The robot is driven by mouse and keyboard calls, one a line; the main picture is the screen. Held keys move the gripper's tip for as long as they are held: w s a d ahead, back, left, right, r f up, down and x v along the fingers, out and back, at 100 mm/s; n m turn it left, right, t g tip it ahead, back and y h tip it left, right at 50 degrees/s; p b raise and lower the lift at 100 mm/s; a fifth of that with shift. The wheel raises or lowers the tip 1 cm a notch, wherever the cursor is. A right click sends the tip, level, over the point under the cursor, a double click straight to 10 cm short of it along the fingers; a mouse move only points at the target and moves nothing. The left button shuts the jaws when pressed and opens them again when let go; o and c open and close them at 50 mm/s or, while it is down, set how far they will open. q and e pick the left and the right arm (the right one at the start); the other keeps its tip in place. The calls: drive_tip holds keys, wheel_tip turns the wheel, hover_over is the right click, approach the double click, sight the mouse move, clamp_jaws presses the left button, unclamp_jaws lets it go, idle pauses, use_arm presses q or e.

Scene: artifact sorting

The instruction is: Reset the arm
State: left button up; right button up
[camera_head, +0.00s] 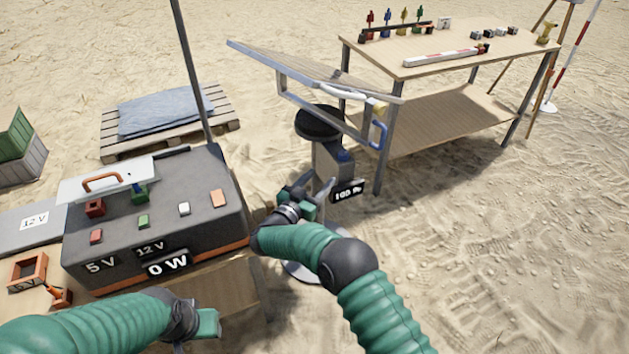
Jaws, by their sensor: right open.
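My right arm comes in from the lower right. Its gripper (318,196) is open, in front of the grey post of a stand with a round black top (319,122). I see nothing between its fingers, though they are small and partly overlap the post. My left arm comes in from the lower left. Its gripper (207,324) is low in front of the bench edge, and its fingers do not show clearly.
A grey power box (215,235) with coloured blocks and a "0 W" display stands at left. A tilted framed panel (300,62) overhangs the stand. A wooden table (440,52) with small artifacts is at back right. Open sand lies at right.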

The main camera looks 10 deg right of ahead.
wheel_tip(320, 180, up, 6)
drive_tip(key=w+a+n+t+y, duration=0.25)
drive_tip(key=n+y, duration=0.25)
drive_tip(key=y, duration=0.3)
drive_tip(key=s+d+f+n+g+y, duration=0.1)
drive_tip(key=s+d+f+g, duration=0.3)
drive_tip(key=s, duration=0.9)
drive_tip(key=s+d+f+n+g+y, duration=0.15)
drive_tip(key=s+d+g, duration=0.35)
drive_tip(key=s, duration=0.8)
drive_tip(key=s+d+f+g+y, duration=0.1)
drive_tip(key=s+d+f+g, duration=0.35)
drive_tip(key=s, duration=0.95)
use_arm(q)
drive_tip(key=w+p+v, duration=0.2)
drive_tip(key=p+v, duration=0.6)
drive_tip(key=p, duration=0.1)
drive_tip(key=w+r+p+v, duration=0.1)
drive_tip(key=w+p+v, duration=0.1)
drive_tip(key=p+v, duration=0.7)
drive_tip(key=shift+d+r, duration=0.25)
drive_tip(key=shift+d, duration=0.05)
use_arm(e)
wheel_tip(320, 180, up, 19)
drive_tip(key=shift+s+d+f+g, duration=0.2)
drive_tip(key=shift+d+g, duration=0.1)
use_arm(q)
drive_tip(key=shift+s, duration=0.15)
use_arm(e)
drive_tip(key=shift+h, duration=0.25)
